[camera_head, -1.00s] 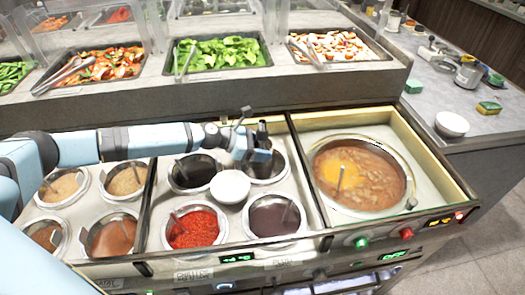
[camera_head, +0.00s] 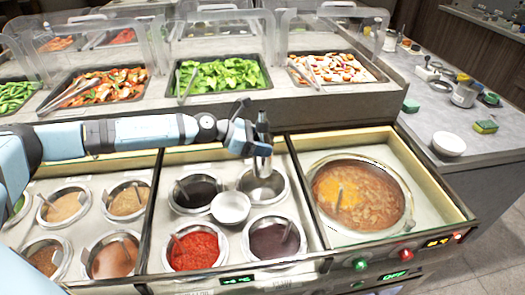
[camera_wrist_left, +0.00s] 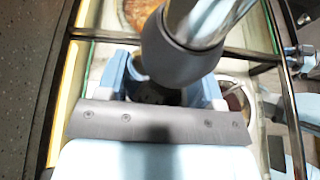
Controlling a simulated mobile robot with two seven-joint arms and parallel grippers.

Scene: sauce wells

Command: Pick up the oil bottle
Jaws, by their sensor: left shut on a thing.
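My left gripper (camera_head: 256,146) reaches in from the left above the sauce wells. It is shut on the oil bottle, whose dark upper part (camera_head: 262,127) stands upright between the fingers. A pale, glassy part shows below the fingers, over the back right well (camera_head: 262,185) of the middle section. In the left wrist view the blue fingers (camera_wrist_left: 163,88) stand on both sides of a dark part. A clear tube with a rounded dark grey collar (camera_wrist_left: 180,55) rises close to the camera. The grip itself is partly hidden.
A white bowl (camera_head: 230,207) sits among the middle wells, beside red sauce (camera_head: 194,251) and dark sauces. A soup pot (camera_head: 357,195) stands to the right. Food trays (camera_head: 215,77) behind plastic guards line the back. Another white bowl (camera_head: 448,143) is on the right counter.

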